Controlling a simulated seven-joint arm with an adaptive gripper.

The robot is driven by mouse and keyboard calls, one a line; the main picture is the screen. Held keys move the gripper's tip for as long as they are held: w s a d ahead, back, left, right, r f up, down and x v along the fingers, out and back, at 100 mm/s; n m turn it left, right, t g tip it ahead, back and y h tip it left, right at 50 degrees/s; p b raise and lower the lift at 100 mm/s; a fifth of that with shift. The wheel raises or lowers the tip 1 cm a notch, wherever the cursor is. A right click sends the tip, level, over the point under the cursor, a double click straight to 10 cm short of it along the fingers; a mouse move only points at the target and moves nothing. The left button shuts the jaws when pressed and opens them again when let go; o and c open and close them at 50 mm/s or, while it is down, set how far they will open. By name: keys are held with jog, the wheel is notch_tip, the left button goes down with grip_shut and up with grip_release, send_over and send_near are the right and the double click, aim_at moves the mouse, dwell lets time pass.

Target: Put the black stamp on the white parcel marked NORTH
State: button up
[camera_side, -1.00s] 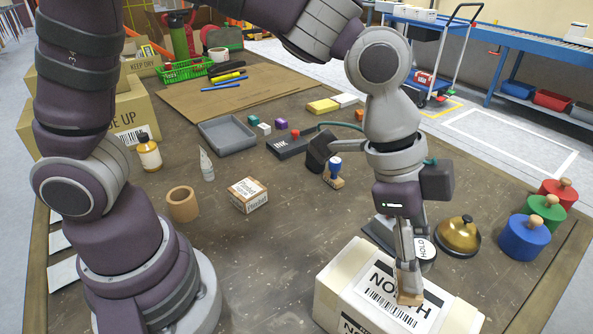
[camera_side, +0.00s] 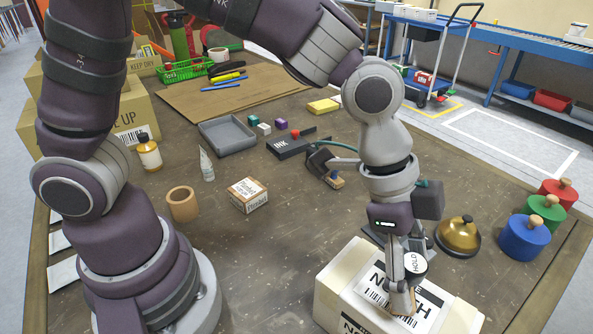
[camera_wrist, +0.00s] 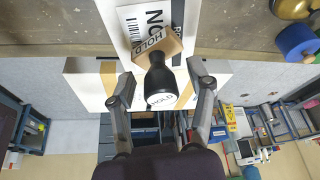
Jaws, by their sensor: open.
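The black stamp (camera_wrist: 158,78), with a HOLD disc on top and a wooden base, is over the label of the white parcel marked NORTH (camera_wrist: 90,90) in the wrist view. In the side view the HOLD disc (camera_side: 415,263) tops the stamp, and its base meets the label of the parcel (camera_side: 334,285). Whether the base rests fully flat is hard to tell. My gripper (camera_wrist: 163,84) is open, with one finger on each side of the stamp's handle and gaps showing between. In the side view my gripper (camera_side: 401,285) hides part of the stamp.
A brass bell (camera_side: 458,237) and blue, green and red knobbed weights (camera_side: 523,238) stand right of the parcel. A small box (camera_side: 247,196) stands left; table between is clear.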

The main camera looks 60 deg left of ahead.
jog(key=v, duration=1.2)
jog(key=s+a+f+n+t+y, duration=0.1)
jog(key=s+a+n+t+y, duration=0.1)
jog(key=a+n, duration=0.4)
jog(key=s+a+f+n+t+y, duration=0.1)
jog(key=s+a+f+n+y, duration=0.1)
jog(key=a+n, duration=0.5)
jog(key=a, duration=0.3)
jog(key=shift+s+a+f+n+t, duration=0.15)
jog(key=shift+s+f+n+t, duration=0.15)
jog(key=shift+s+t, duration=0.1)
